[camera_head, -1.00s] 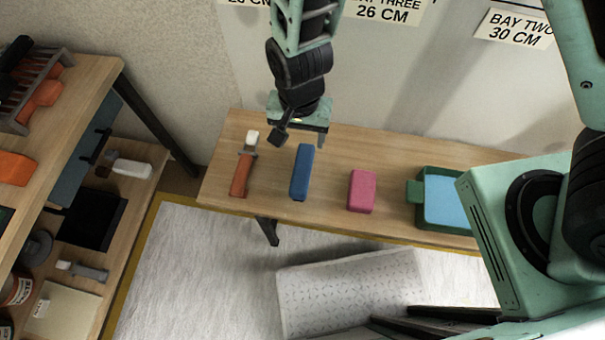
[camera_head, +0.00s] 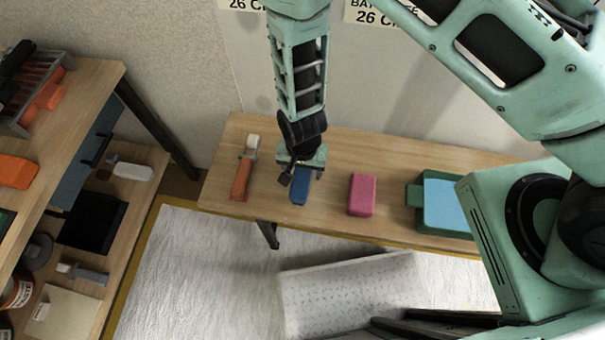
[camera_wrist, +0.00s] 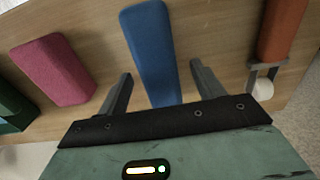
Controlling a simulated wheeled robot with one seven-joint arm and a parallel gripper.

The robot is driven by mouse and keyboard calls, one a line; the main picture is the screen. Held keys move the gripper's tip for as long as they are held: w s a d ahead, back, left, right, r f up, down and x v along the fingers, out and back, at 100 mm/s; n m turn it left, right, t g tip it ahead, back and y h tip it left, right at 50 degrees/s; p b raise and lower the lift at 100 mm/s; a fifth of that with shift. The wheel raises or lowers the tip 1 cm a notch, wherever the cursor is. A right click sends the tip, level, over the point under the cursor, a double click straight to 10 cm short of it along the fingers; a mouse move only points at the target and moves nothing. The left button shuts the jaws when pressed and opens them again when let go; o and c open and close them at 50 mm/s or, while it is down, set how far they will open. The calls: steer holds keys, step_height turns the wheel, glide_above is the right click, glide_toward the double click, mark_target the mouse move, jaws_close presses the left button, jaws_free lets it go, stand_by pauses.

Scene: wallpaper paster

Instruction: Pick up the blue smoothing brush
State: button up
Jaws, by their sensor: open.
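The blue smoothing brush (camera_head: 300,191) lies on the wooden bench, partly hidden under my gripper (camera_head: 302,172) in the head view. In the wrist view the blue brush (camera_wrist: 152,50) runs lengthwise between the two open fingers of my gripper (camera_wrist: 160,88). One finger is on each side of it, with a gap to both. The near end of the brush is hidden behind the gripper's body. I cannot tell how far above the bench the fingertips are.
An orange-handled tool (camera_head: 243,172) lies left of the brush, and a pink block (camera_head: 362,194) lies right of it. A green tray (camera_head: 413,195) with a light blue inside stands further right. A wooden shelf unit (camera_head: 88,88) stands at the left.

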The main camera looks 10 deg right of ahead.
mark_target(302, 171)
steer(key=shift+d+f, duration=0.1)
steer(key=shift+f, duration=1.4)
steer(key=c, duration=1.2)
steer(key=shift+c, duration=0.2)
steer(key=shift+r, duration=0.1)
step_height(302, 171, up, 10)
steer(key=shift+f, duration=0.1)
